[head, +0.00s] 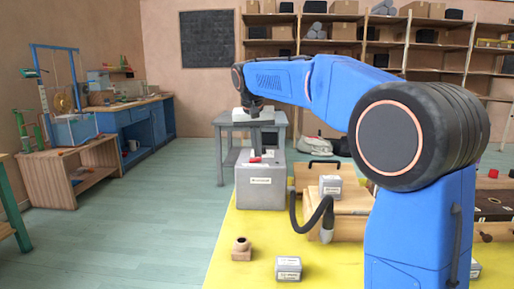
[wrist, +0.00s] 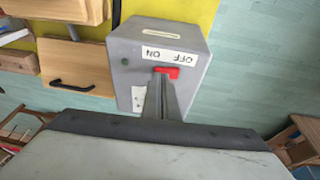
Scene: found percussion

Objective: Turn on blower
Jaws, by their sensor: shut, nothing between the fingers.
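A grey box (head: 261,188) with a white front label stands on the yellow surface in the head view; the label is too small to read. In the wrist view the same grey box (wrist: 185,37) shows an upside-down OFF/ON label and a red switch (wrist: 167,72). The switch sits nearer the OFF end. My gripper (wrist: 165,84) is shut and empty, its fingertips right at the switch; I cannot tell whether they touch. In the head view my gripper (head: 257,152) is above the box top, by the red switch (head: 254,160).
A small wooden block (head: 241,249) and a small grey box (head: 289,268) lie in front on the yellow table (head: 225,270). A grey side table (head: 228,155) stands behind.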

